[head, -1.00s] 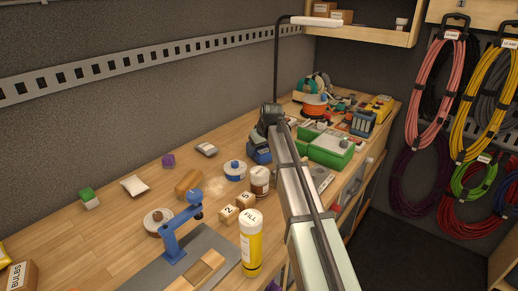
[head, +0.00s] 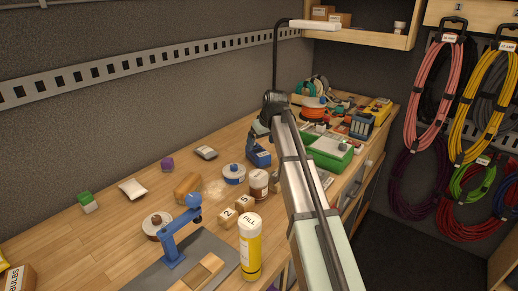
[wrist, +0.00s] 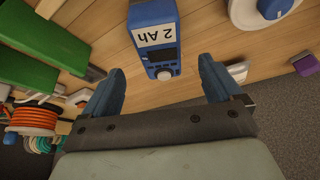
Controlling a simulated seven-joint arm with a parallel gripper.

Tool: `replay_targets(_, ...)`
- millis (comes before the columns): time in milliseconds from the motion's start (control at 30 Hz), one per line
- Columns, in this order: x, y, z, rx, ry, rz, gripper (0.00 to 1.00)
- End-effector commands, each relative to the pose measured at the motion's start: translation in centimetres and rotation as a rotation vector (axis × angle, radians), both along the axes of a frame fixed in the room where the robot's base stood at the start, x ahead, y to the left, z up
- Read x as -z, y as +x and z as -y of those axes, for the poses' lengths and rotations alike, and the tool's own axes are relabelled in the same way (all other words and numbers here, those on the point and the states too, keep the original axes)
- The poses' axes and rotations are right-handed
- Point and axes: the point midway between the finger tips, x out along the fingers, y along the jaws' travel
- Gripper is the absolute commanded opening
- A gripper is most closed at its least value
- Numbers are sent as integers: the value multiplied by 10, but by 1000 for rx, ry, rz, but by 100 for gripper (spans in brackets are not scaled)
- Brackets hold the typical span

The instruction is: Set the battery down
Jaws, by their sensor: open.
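The battery (head: 258,157) is a blue block standing on the wooden bench, in front of my gripper (head: 256,134) in the head view. The wrist view shows it (wrist: 154,12) with a white "2 Ah" label, a small dark panel and a pale round knob. My gripper (wrist: 160,70) is open, with its two blue fingers apart. The battery lies beyond the fingertips and appears clear of both. Its far end is cut off by the top of the wrist view.
A green case (head: 328,152) stands close to the right of the battery. A white-and-blue spool (head: 234,174) and a brown-and-white jar (head: 258,184) stand nearer. A grey item (head: 206,153) lies to the left. Bare bench (head: 110,225) shows farther left.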

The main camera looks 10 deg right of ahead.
Motion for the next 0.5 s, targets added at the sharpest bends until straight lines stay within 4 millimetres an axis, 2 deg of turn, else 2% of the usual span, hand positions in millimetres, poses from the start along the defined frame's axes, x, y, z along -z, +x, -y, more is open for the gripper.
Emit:
replay_targets(200,-31,-13,5,0,1,2,92)
replay_targets(500,-50,-21,9,0,0,0,92)
